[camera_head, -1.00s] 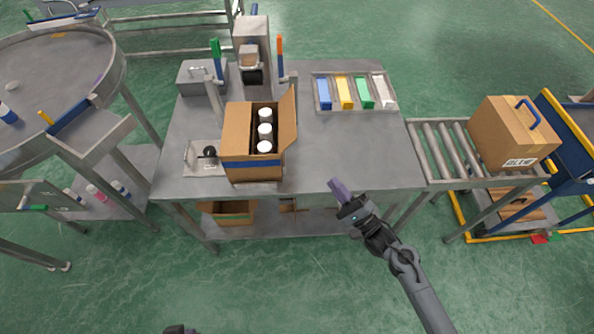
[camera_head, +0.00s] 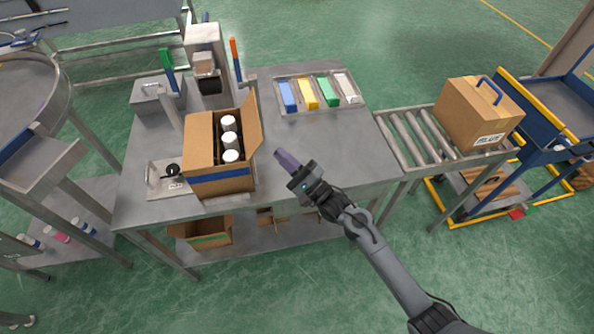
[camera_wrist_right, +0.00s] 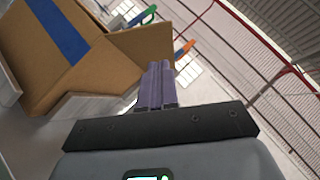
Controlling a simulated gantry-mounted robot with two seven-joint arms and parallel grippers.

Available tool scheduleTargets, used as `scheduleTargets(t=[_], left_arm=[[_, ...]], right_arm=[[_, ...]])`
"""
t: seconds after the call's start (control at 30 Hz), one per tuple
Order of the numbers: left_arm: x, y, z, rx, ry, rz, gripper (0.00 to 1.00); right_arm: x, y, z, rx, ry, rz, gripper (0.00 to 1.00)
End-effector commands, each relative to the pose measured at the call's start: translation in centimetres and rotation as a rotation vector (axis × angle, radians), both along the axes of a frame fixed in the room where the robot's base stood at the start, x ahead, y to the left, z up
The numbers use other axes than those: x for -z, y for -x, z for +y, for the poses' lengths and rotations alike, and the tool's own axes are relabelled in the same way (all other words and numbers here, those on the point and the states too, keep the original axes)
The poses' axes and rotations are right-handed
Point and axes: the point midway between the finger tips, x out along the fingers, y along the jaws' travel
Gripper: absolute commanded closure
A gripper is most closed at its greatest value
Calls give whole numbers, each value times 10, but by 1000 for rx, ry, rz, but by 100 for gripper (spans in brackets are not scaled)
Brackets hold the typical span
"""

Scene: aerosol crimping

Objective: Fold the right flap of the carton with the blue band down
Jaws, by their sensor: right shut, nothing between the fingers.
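The carton with the blue band (camera_head: 219,174) stands on the grey worktable, open at the top. Bottles with white caps (camera_head: 230,140) show inside it. Its right flap (camera_head: 249,127) stands up and leans outward. My right gripper (camera_head: 288,160), with purple fingers, is shut and empty. It is to the right of the carton and apart from the flap. In the right wrist view, the purple fingers (camera_wrist_right: 157,86) point toward the carton (camera_wrist_right: 45,45), whose flap (camera_wrist_right: 148,44) shows behind the tips. My left gripper is not in view.
A tray (camera_head: 318,107) with blue, yellow, green and white items lies at the back right of the table. A press (camera_head: 207,62) stands behind the carton. A roller conveyor (camera_head: 410,138) with a closed carton (camera_head: 477,112) is on the right. The table right of the carton is clear.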

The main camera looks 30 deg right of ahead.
Motion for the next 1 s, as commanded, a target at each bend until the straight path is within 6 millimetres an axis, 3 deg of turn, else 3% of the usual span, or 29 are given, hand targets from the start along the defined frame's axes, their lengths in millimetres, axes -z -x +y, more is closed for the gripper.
scheduleTargets(t=[0.2, 0.4, 1.0], left_arm=[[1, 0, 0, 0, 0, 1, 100], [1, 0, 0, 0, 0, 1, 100], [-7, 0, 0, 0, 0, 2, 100]], right_arm=[[-17, -8, 23, -2, 0, 0, 100], [-23, -11, 32, -1, 0, 1, 100], [-28, -10, 30, 4, 17, 6, 100]])
